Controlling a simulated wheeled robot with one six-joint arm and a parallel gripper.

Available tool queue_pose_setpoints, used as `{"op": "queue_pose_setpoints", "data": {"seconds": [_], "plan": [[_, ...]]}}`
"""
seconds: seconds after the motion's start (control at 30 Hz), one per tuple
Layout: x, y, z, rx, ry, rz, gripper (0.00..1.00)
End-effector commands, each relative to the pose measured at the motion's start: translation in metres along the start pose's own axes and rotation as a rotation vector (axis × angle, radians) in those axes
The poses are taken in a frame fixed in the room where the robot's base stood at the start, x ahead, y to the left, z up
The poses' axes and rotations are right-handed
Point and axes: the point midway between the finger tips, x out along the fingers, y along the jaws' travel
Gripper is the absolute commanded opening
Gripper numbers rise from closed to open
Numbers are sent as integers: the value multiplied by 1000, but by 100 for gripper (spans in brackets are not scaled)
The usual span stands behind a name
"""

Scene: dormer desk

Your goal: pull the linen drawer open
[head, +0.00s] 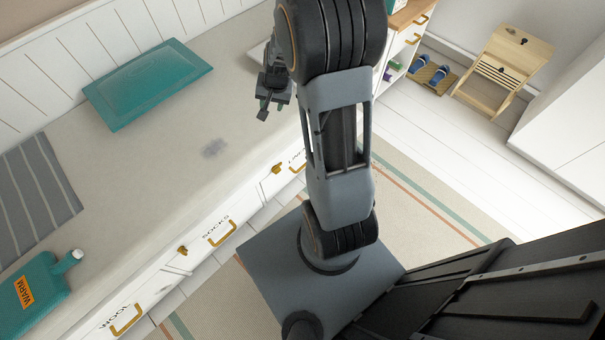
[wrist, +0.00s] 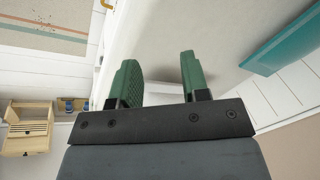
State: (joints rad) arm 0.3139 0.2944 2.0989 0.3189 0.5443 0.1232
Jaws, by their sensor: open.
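The linen drawer (head: 290,168) is in the white front of the long counter, at the right end of the visible row in the head view. Its label is partly hidden behind my arm, and so is its gold handle (head: 299,167). The drawer looks shut, flush with the front. My gripper (head: 271,106) is above the counter, beyond the drawer front and apart from the handle. In the wrist view my gripper (wrist: 159,62) shows two green fingers spread apart with nothing between them. A gold handle (wrist: 107,4) shows at the top edge there.
Drawers marked socks (head: 213,238) and wool (head: 115,325) lie to the left, with gold handles.

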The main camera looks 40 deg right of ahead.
Motion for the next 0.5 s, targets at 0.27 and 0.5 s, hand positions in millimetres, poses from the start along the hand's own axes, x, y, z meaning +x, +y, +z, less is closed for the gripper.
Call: {"op": "queue_pose_setpoints", "data": {"seconds": [0.27, 0.5], "plan": [[223, 110, -33, 418, -7, 43, 42], [321, 173, -26, 621, 2, 81, 42]]}}
